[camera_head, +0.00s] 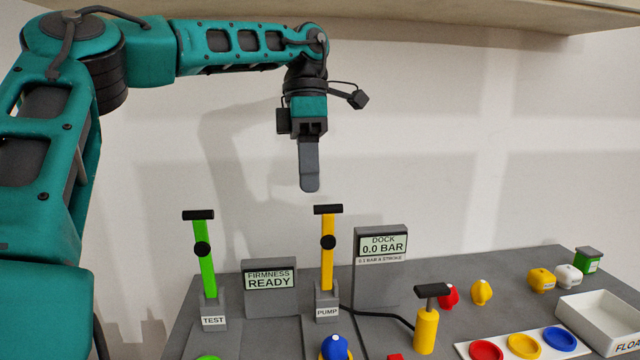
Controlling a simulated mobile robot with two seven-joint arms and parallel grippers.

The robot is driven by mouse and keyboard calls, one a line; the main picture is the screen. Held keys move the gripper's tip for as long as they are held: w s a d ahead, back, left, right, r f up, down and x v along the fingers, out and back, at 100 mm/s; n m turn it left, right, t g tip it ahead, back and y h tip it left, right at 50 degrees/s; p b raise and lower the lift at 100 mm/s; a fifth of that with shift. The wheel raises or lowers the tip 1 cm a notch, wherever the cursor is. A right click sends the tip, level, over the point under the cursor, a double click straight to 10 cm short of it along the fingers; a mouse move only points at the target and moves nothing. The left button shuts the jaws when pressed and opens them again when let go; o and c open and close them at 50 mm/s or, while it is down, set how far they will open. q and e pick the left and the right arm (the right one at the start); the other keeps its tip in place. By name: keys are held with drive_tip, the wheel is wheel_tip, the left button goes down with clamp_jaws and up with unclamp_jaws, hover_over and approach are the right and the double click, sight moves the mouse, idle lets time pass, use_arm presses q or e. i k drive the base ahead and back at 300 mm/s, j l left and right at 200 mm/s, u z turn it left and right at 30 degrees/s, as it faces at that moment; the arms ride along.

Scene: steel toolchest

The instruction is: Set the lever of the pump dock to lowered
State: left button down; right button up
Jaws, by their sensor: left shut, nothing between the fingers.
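The pump dock's lever (327,267) is a yellow upright bar with a black crossbar on top and a black round knob partway up. It stands raised from a grey base labelled PUMP (327,312). My left gripper (309,188) points straight down, shut and empty, just above and slightly left of the crossbar, apart from it in the picture. The dock display (382,246) behind to the right reads 0.0 BAR. My right gripper is not in view.
A similar green lever (207,270) labelled TEST stands to the left, beside a FIRMNESS READY display (270,280). A yellow hand pump (426,330), colored bulbs, a disc tray and a white box (600,322) are to the right. A shelf (480,15) hangs above.

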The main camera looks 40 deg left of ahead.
sight(328, 241)
drive_tip(key=i+j, duration=0.35)
drive_tip(key=j, duration=0.15)
drive_tip(key=i+j, duration=0.35)
drive_tip(key=j, duration=0.1)
